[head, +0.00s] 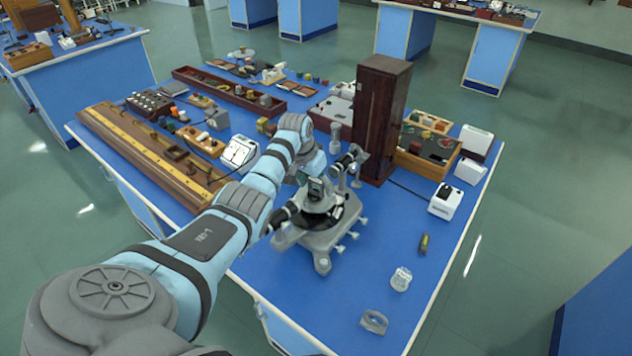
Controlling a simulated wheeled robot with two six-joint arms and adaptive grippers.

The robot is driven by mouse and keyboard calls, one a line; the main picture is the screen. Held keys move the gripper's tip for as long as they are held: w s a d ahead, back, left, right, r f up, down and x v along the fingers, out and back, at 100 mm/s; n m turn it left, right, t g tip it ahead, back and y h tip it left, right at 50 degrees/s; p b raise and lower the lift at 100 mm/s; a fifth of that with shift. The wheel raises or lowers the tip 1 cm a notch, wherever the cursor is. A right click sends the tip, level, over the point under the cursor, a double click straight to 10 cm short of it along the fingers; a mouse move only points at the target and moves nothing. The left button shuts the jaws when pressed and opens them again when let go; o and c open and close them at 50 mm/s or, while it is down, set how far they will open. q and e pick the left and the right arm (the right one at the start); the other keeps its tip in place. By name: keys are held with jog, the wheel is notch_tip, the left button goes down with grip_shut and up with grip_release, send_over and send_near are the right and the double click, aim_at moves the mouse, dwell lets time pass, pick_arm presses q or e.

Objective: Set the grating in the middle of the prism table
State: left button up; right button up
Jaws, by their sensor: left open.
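The spectrometer (322,238) stands near the front of the blue bench, with its grey base, dark round middle and two tubes. A small dark, greenish upright plate, which looks like the grating (316,189), stands over the prism table (318,204) at the middle of the instrument. My left gripper (312,176) is open, just above and behind this plate, partly hidden by my own wrist. I cannot tell whether its fingers touch the plate, or whether the plate is exactly centred. My right gripper is not in view.
A tall dark wooden cabinet (379,118) stands just behind the spectrometer. A long wooden rail (143,152) lies at left. A clear round piece (401,279), a small ring-like block (374,321) and a white box (445,201) lie at right. The bench's front right is mostly free.

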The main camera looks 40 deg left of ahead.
pick_arm(q)
jog(key=p+v, duration=0.1)
jog(key=v, duration=1.1)
jog(key=shift+a+r, duration=0.1)
